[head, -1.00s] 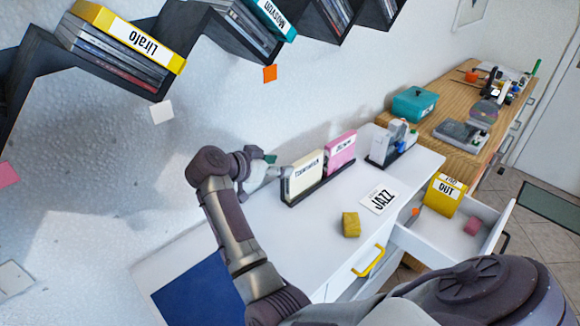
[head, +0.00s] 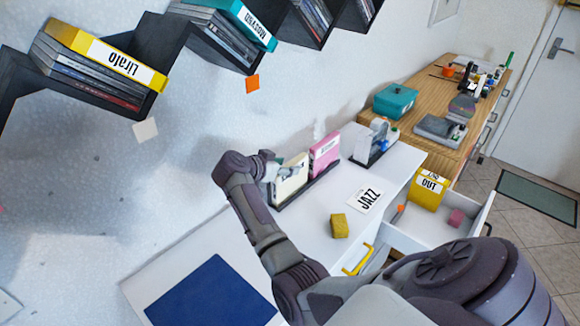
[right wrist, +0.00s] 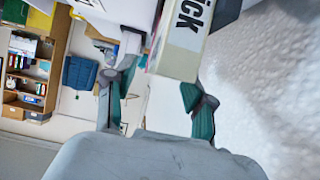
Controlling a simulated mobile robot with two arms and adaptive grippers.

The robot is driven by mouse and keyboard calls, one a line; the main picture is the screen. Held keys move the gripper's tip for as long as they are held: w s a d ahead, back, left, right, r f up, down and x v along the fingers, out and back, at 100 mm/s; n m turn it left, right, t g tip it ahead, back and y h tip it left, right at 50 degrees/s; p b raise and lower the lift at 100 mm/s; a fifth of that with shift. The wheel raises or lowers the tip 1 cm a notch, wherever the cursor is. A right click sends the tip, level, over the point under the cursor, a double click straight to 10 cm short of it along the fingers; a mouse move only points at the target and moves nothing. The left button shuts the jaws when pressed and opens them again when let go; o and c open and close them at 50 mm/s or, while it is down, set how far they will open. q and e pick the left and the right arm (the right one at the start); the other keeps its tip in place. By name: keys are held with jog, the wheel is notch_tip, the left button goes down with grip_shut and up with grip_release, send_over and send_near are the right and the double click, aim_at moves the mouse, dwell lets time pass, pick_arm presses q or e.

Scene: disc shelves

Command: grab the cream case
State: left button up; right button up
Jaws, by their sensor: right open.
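The cream case (head: 289,184) stands upright in a black rack on the white desk, beside a pink case (head: 325,155). My right gripper (head: 275,172) is at the cream case's left end and covers part of its label. In the right wrist view the open right gripper (right wrist: 160,88) has the cream case (right wrist: 178,62) between and just beyond its fingers, with black lettering on its spine. I cannot tell whether the fingers touch it. My left gripper is not in view.
A JAZZ card (head: 366,199) and a yellow sponge (head: 339,226) lie on the desk. An open drawer (head: 432,232) at the right holds a yellow case (head: 429,190). Zigzag shelves (head: 150,45) with discs hang on the wall above. A blue mat (head: 210,292) lies at the front.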

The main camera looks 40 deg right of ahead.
jog(key=x, duration=0.2)
jog(key=shift+d+f, duration=0.2)
jog(key=shift+d, duration=0.15)
jog(key=shift+a+r, duration=0.1)
jog(key=shift+c, duration=1.1)
grip_shut()
